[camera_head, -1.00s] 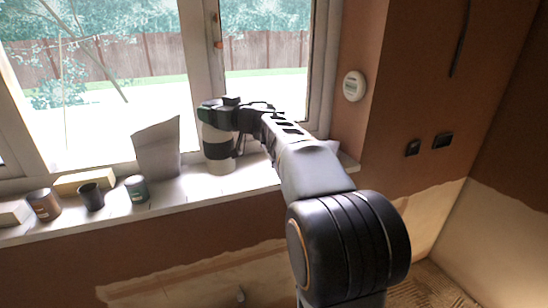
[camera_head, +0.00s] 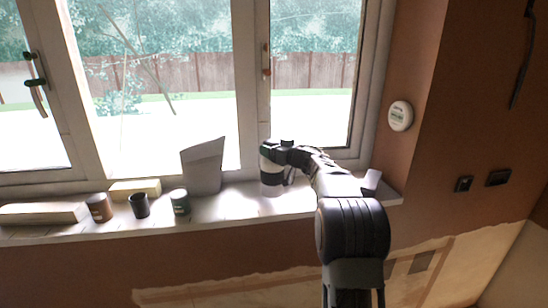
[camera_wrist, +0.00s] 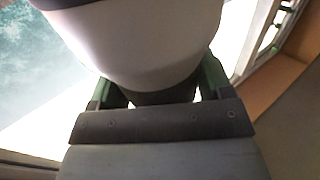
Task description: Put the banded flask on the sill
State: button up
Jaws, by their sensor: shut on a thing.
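The banded flask (camera_head: 271,177), white with dark bands, stands upright at the sill (camera_head: 235,212), towards its right part. I cannot tell for sure whether its base touches the sill. My gripper (camera_head: 283,160) is shut on the flask from the right, near its upper part, and hides some of it. In the wrist view the flask's pale body (camera_wrist: 140,45) fills the top middle, between the gripper's two green-edged fingers (camera_wrist: 155,92).
A grey-white upright packet (camera_head: 203,168) stands left of the flask. Further left are a green tin (camera_head: 180,202), a dark cup (camera_head: 139,206), a brown tin (camera_head: 99,208) and pale blocks (camera_head: 42,214). A window stands behind. A small pale object (camera_head: 371,182) lies at the sill's right end.

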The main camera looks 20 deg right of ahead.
aim_at(272, 168)
jog(key=shift+w+d+f, duration=0.15)
jog(key=shift+w+f, duration=0.05)
notch_tip(272, 168, down, 2)
jog(key=shift+w+d+f, duration=0.1)
jog(key=shift+w, duration=0.05)
jog(key=shift+f, duration=0.7)
jog(key=o, duration=1.7)
